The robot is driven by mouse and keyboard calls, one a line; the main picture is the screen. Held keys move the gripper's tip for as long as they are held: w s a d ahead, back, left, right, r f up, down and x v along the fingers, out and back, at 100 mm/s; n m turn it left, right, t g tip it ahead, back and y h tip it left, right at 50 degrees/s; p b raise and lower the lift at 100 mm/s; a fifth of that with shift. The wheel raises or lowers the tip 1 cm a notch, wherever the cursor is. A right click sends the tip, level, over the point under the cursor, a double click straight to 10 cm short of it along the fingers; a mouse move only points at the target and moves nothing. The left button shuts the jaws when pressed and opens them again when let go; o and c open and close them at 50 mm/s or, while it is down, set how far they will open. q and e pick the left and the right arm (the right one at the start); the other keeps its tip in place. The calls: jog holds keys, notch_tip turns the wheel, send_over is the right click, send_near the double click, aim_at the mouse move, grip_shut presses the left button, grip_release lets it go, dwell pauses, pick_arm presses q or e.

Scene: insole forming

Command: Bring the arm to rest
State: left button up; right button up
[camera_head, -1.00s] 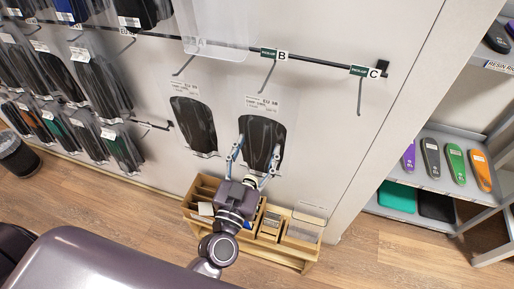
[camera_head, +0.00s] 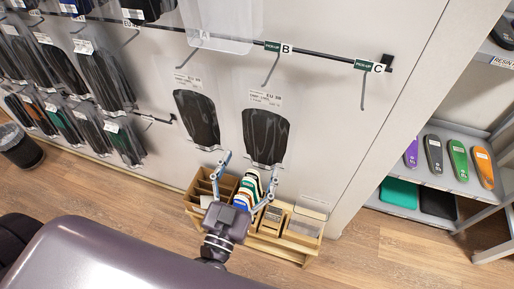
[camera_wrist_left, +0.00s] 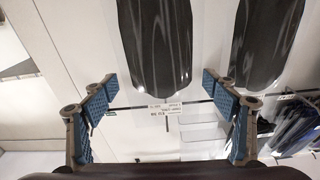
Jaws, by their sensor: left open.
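My left gripper (camera_head: 249,172) is open and empty in the head view, its two fingers spread above a wooden organizer box. It also shows in the left wrist view (camera_wrist_left: 160,90), with blue pads and nothing between the fingers. A clear pack with a dark insole pair (camera_head: 266,137) hangs on the wall just beyond the fingertips, apart from them. A second such pack (camera_head: 198,118) hangs to its left. Two dark insole packs show beyond the fingers in the left wrist view, one at the middle (camera_wrist_left: 155,45) and one at right (camera_wrist_left: 268,40). My right gripper is not in view.
The wooden organizer (camera_head: 306,244) stands on the floor below, with several coloured items (camera_head: 249,187) inside. A rail with an empty hook B (camera_head: 271,70) and hook C (camera_head: 364,92) runs above. A shelf (camera_head: 430,184) with coloured insoles stands at right.

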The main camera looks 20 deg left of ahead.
pick_arm(q)
jog(key=s, duration=0.5)
jog(key=shift+a+f, duration=0.1)
jog(key=shift+f, duration=0.15)
jog(key=s+f+m+g+h, duration=0.1)
jog(key=s+f+g, duration=0.15)
jog(key=f, duration=0.95)
jog(key=s+f+m+g+h, duration=0.1)
jog(key=s+f+g, duration=0.15)
jog(key=f, duration=0.95)
jog(key=s+f+m+g, duration=0.1)
jog(key=f+g, duration=0.3)
jog(key=f, duration=0.8)
jog(key=s+a+f+n+g+y, duration=0.1)
jog(key=s+a+f+g, duration=0.3)
jog(key=s+f, duration=0.6)
jog(key=s+a+f+g+y, duration=0.1)
jog(key=s+a+f+g, duration=0.4)
jog(key=s+f, duration=0.5)
jog(key=s+a, duration=0.1)
jog(key=s, duration=0.2)
jog(key=shift+n+y, duration=0.3)
jog(key=shift+n, duration=0.1)
